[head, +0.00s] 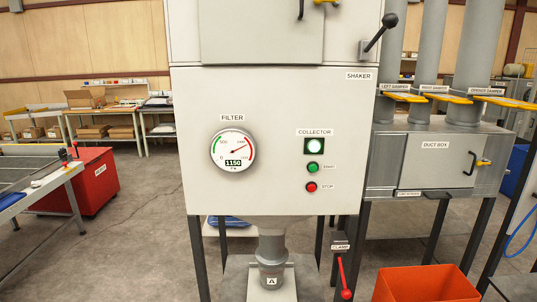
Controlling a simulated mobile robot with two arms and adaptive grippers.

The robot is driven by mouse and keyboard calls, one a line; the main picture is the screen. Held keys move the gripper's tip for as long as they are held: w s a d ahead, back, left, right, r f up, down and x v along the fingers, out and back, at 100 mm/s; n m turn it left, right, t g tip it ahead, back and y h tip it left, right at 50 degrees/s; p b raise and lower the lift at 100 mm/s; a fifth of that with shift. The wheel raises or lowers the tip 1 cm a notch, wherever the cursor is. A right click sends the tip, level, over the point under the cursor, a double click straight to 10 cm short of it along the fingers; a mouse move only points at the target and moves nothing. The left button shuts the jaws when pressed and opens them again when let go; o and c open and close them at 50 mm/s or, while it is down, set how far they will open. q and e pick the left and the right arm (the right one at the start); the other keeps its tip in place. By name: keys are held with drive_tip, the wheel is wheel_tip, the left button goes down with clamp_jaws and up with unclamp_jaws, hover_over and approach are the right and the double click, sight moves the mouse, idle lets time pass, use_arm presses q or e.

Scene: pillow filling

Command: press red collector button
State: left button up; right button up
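The red collector button (311,187), labelled STOP, sits on the front of the pale grey cabinet (265,195). The green START button (312,168) is just above it. Above both, under the COLLECTOR label, a square lamp (314,146) looks lit pale green-white. Neither of my grippers shows in the head view, so nothing is seen touching the buttons.
A FILTER gauge (233,150) reading 1150 is left of the buttons. A red-knobbed clamp lever (343,278) and an orange bin (427,284) stand low at right. A duct box (437,162) is at right.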

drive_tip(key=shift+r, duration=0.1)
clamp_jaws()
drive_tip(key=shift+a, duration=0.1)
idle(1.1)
